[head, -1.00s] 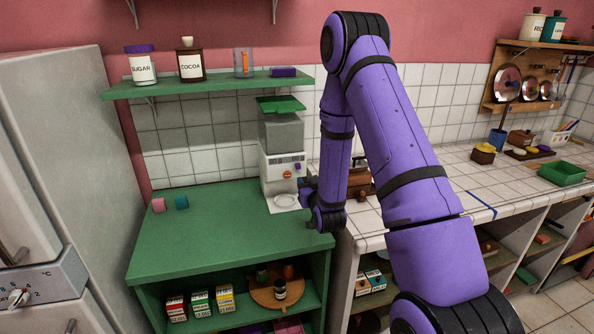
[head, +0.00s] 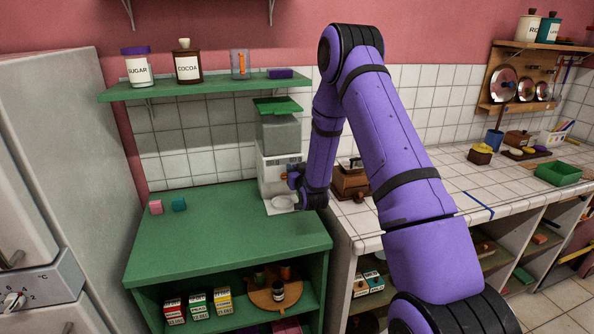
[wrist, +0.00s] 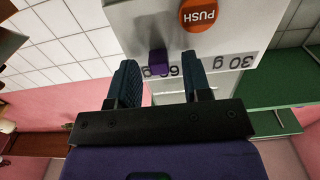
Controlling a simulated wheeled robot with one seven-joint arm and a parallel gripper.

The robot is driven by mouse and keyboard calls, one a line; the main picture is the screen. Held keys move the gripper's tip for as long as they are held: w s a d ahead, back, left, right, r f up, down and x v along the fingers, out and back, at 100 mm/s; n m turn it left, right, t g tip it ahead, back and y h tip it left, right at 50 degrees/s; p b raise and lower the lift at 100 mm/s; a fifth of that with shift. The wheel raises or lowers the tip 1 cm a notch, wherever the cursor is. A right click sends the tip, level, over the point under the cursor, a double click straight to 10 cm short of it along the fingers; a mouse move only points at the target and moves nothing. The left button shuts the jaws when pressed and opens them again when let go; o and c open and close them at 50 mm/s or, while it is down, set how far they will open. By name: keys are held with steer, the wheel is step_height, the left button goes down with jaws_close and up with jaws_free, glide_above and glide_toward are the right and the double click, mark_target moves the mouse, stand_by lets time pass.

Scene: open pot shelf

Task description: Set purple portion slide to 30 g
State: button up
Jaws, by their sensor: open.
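The dispenser (head: 279,135) stands on the green counter with a white front and a grey hopper. In the wrist view its white front (wrist: 130,22) appears upside down. The purple portion slide (wrist: 158,62) sits at the partly covered 60 g label (wrist: 175,71). The 30 g label (wrist: 238,62) is clear, to the right in that picture. My gripper (wrist: 162,78) is open, its two dark fingers on either side of the slide with gaps showing. In the head view my gripper (head: 296,183) is at the dispenser's front and hides the slide.
An orange PUSH button (wrist: 198,13) is close to the fingers. A white dish (head: 281,203) sits below the dispenser. A green shelf (head: 205,88) with jars hangs above.

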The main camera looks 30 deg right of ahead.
mark_target(271, 168)
steer(key=shift+c, duration=0.4)
jaws_close()
steer(key=a, duration=0.2)
steer(key=w+a, duration=0.1)
steer(key=a, duration=0.2)
steer(key=w+a, duration=0.1)
steer(key=a, duration=0.2)
steer(key=shift+w, duration=0.15)
steer(key=shift+a, duration=0.1)
steer(key=shift+o, duration=0.4)
jaws_free()
steer(key=shift+a, duration=0.1)
steer(key=v, duration=1)
steer(key=shift+s, duration=0.4)
steer(key=shift+r, duration=0.1)
